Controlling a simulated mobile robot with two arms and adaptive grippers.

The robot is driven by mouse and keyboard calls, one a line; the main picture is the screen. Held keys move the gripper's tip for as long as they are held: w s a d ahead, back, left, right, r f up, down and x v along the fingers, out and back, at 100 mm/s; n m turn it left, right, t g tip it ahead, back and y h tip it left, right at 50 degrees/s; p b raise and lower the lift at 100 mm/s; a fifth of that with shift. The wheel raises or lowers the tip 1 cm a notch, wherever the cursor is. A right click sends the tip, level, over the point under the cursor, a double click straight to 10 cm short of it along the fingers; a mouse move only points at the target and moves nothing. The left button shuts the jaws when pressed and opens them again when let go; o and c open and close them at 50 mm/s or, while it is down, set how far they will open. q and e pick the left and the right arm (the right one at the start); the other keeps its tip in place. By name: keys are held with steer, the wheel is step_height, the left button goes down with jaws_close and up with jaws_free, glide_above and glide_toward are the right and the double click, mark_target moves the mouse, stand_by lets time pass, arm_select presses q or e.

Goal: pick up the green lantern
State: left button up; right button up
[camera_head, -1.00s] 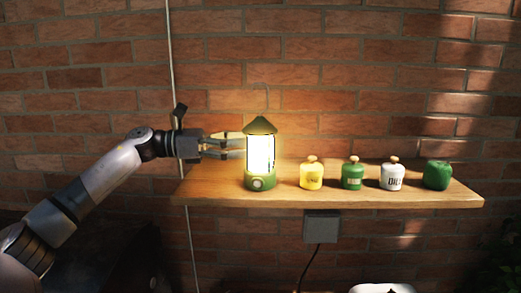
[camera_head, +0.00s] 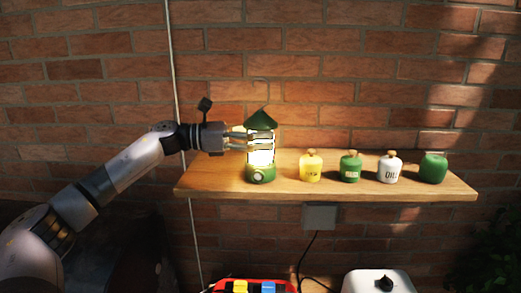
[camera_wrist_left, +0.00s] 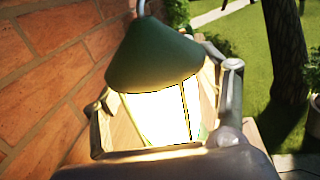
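The green lantern (camera_head: 261,174) stands upright on the wooden shelf (camera_head: 225,182), with a dark green conical cap, a glowing body and a green base with a round knob. My left gripper (camera_head: 256,140) comes from the left at the height of the glowing body, its fingers overlapping it. In the left wrist view the lantern (camera_wrist_left: 153,55) is between the two open fingers, one on each side. A gap shows at the left finger; contact at the right finger is unclear because of the glare. My right gripper is not in view.
Right of the lantern stand a yellow jar (camera_head: 311,170), a green jar (camera_head: 350,170), a white jar (camera_head: 389,171) and a plain green jar (camera_head: 433,170). The brick wall (camera_head: 330,90) is close behind. A red tray (camera_head: 222,285) and a white device (camera_head: 365,282) are below.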

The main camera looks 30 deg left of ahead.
arm_select(q)
steer(key=c, duration=1.1)
steer(key=shift+r, duration=0.1)
steer(key=shift+c, duration=0.4)
